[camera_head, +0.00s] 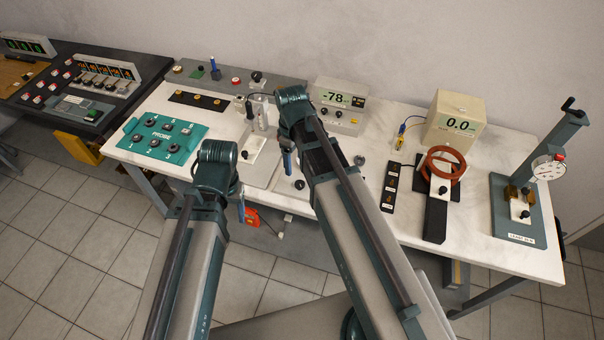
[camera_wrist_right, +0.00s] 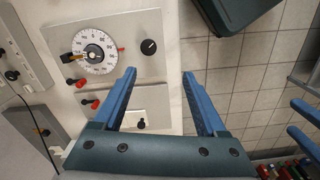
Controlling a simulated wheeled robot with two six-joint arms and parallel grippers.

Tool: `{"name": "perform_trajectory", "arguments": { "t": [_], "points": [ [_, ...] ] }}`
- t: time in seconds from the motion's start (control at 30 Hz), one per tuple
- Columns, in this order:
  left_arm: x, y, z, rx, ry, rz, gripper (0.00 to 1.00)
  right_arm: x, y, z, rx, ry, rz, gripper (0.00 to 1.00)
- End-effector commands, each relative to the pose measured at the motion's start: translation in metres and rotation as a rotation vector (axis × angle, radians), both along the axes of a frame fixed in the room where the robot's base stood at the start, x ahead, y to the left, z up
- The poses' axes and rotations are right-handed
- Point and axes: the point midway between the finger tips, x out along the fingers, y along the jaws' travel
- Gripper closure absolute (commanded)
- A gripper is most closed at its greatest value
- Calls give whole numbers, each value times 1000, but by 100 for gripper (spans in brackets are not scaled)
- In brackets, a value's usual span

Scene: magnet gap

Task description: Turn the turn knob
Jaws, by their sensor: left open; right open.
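A round black knob (camera_wrist_right: 148,47) with a light pointer mark sits on a grey panel (camera_wrist_right: 120,25), beside a white graduated dial (camera_wrist_right: 95,52). It seems to be the turn knob, though no label confirms it. In the head view a black knob (camera_head: 299,184) near the table's front edge appears to be the same one, with the dial hidden behind my right arm. My right gripper (camera_wrist_right: 158,74) is open and empty, its fingertips apart from the knob. My left gripper (camera_head: 241,208) is open and empty in front of the table edge; its blue fingers also show in the right wrist view (camera_wrist_right: 304,122).
A white plate (camera_head: 253,150) with a small black knob lies left of my right gripper. A teal board (camera_head: 155,138) is further left. A display box (camera_head: 340,95) reading -78 stands behind. A red-brown ring (camera_head: 443,165) and gauge stand (camera_head: 520,205) are at right.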

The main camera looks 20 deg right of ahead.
Motion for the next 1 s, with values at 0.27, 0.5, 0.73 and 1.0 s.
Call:
{"name": "perform_trajectory", "arguments": {
  "t": [0.27,0.5,0.73,1.0],
  "points": [
    [0,0,0,0,0,0,36,18,-20,0,13,-8,77,26],
    [0,0,-7,0,0,0,36,17,-19,-7,13,-8,76,26],
    [0,0,-30,0,0,1,36,17,-19,-30,13,-8,76,26],
    [0,0,-67,0,0,1,36,17,-19,-67,13,-8,75,26]
  ]
}}
